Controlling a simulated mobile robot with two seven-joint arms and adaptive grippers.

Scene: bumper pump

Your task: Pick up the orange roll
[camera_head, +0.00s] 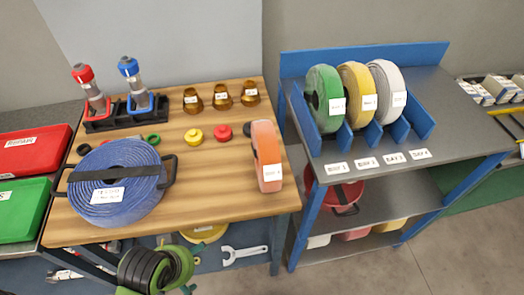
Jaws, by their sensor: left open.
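The orange roll (267,157) stands upright on its edge near the right end of the wooden workbench (215,190). A white label is on its lower front. No gripper is touching it and nothing covers it. My left gripper is open, but I cannot make out its fingers clearly; it is away from the orange roll. My right gripper is not in view.
A large blue hose roll (120,205) lies on the bench's left. Yellow (194,136) and red (223,132) caps and brass fittings (221,97) stand behind. A blue-framed rack (365,54) with green, yellow and white rolls stands right. The bench centre is clear.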

